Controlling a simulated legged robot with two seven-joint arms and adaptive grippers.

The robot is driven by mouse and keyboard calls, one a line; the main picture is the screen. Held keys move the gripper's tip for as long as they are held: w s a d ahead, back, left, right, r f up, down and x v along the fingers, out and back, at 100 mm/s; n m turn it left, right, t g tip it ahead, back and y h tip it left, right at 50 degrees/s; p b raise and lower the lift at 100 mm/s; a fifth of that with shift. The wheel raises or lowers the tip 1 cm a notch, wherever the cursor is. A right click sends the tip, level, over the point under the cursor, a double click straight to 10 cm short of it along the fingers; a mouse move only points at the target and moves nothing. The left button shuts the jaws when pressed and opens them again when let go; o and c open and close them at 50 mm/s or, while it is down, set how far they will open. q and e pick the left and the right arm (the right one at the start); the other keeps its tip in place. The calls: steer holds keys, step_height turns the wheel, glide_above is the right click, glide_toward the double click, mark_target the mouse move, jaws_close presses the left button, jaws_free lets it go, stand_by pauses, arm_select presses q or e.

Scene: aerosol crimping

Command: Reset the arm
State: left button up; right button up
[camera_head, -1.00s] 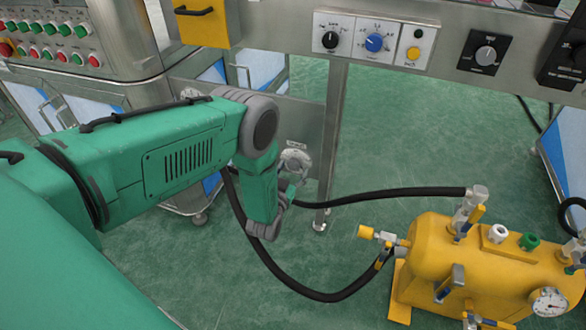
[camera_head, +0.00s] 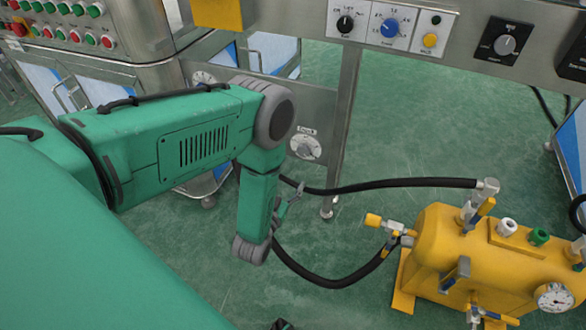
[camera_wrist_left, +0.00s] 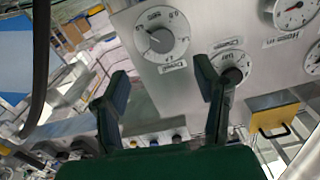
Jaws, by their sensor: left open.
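My left arm, green with grey joints, comes in from the left in the head view. Its forearm hangs down, and my left gripper (camera_head: 292,198) shows partly beyond it, below a round dial (camera_head: 305,147) on the machine's steel leg panel. In the left wrist view, the two dark fingers of my left gripper (camera_wrist_left: 162,66) are spread apart with nothing between them. A grey dial (camera_wrist_left: 161,38) on a steel panel shows beyond the fingers. My right gripper is not clearly seen; a small dark piece at the head view's bottom edge cannot be identified.
A yellow tank (camera_head: 450,245) with valves and a gauge stands at right. A black hose (camera_head: 400,184) runs from it behind my forearm. A control panel (camera_head: 390,27) spans the top, and a button console (camera_head: 70,30) stands upper left. Green floor lies open between.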

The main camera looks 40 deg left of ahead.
arm_select(q)
steer(key=shift+s, duration=0.2)
stand_by(0.4)
steer(key=s+d+r+g+h+p, duration=0.1)
steer(key=s+d+r+g+p, duration=0.1)
steer(key=s+g, duration=0.3)
steer(key=s+d+r+m+g+h+p, duration=0.1)
steer(key=s+r+g+p, duration=0.4)
steer(key=s, duration=0.8)
steer(key=s+d+r+g+h+p, duration=0.2)
steer(key=s+g, duration=0.4)
steer(key=s, duration=0.3)
step_height(320, 180, up, 2)
steer(key=shift+d+r+m+g+p, duration=0.1)
steer(key=shift+d+m+g+p, duration=0.4)
steer(key=shift+p, duration=0.5)
steer(key=shift+d, duration=0.15)
